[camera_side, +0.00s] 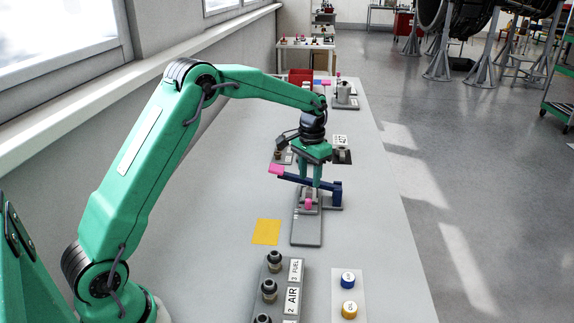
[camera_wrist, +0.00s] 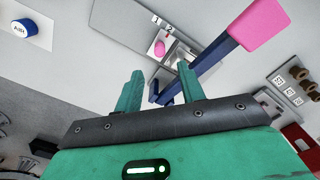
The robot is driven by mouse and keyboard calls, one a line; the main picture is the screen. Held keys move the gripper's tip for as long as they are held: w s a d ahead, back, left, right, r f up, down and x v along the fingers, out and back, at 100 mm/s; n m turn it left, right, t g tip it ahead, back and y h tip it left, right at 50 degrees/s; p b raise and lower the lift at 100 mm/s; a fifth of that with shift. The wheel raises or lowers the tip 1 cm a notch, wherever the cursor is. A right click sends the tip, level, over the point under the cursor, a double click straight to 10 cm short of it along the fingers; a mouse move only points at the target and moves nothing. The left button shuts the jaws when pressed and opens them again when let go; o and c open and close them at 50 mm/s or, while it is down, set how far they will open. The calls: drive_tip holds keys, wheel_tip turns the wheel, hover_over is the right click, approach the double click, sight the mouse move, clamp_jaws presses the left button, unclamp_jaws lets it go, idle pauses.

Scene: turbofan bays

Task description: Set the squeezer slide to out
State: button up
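A grey slide plate (camera_side: 307,237) lies on the bench with a small pink knob (camera_side: 309,204) on it. In the wrist view the pink knob (camera_wrist: 159,47) shows beside a label marked 1 and 2. A navy blue lever (camera_side: 328,187) with a pink end (camera_side: 276,170) stands just behind the knob; in the wrist view the lever (camera_wrist: 213,55) crosses beside my right finger. My gripper (camera_side: 312,184) points down over the slide's far end. Its fingers (camera_wrist: 159,72) are apart with nothing clearly held. I cannot tell whether they touch the slide or the lever.
A yellow square (camera_side: 267,232) lies left of the plate. A block with several dark knobs (camera_side: 270,290) and a white panel with blue and yellow buttons (camera_side: 348,293) stand nearer the camera. More fixtures (camera_side: 343,150) stand beyond my gripper. Bare bench lies to the left.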

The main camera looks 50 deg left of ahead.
sight(309, 199)
drive_tip(key=shift+f, duration=3.9)
clamp_jaws()
